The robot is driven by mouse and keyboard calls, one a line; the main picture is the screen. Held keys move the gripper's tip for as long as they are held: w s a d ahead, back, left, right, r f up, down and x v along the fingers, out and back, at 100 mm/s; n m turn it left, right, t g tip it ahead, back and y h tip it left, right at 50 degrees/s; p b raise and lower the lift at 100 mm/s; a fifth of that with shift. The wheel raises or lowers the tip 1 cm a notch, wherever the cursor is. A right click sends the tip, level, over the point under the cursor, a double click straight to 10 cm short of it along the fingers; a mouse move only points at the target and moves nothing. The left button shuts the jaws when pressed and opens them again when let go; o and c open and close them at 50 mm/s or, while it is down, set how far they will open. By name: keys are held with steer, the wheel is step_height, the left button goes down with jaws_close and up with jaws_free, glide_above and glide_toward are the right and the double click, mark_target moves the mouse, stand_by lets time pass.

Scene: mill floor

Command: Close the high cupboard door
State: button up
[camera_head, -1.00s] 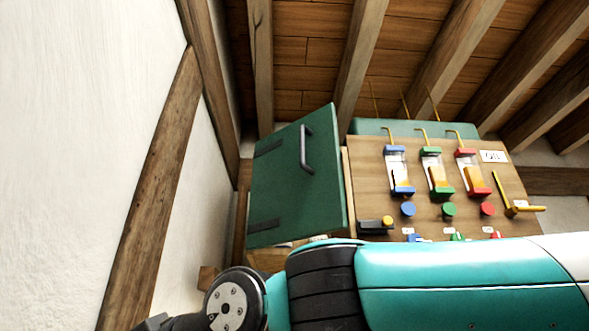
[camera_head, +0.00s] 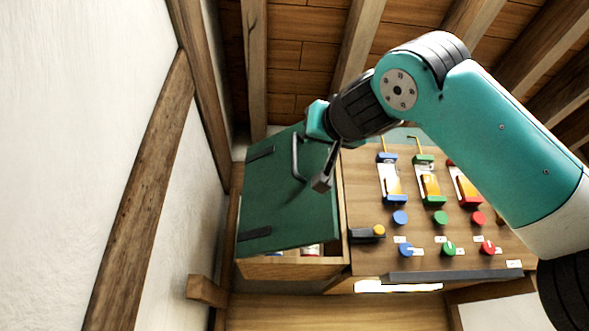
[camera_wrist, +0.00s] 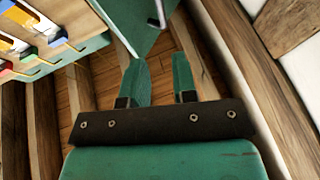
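The green cupboard door (camera_head: 265,195) stands ajar at the left of the board in the head view, with dark straps on its left side. Its dark bar handle (camera_head: 296,160) is on the outer face, near the upper right. The wooden cupboard (camera_head: 290,270) shows below the door's lower edge, with small items visible inside. The door (camera_wrist: 130,15) and handle (camera_wrist: 157,14) are beyond the fingertips.
A wooden board (camera_head: 365,215) with colored dispensers, buttons and knobs stands right of the cupboard, partly behind my arm. A white wall (camera_head: 90,120) with a timber post (camera_head: 145,200) is at the left. Wooden beams (camera_head: 360,45) run overhead.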

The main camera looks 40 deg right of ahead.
mark_target(295, 152)
steer(key=p+x, duration=0.4)
steer(key=x, duration=0.4)
steer(key=p+x, duration=0.5)
steer(key=x, duration=0.3)
steer(key=shift+w+d+f, duration=0.1)
steer(key=shift+w+f, duration=0.05)
steer(key=shift+w, duration=0.05)
jaws_close()
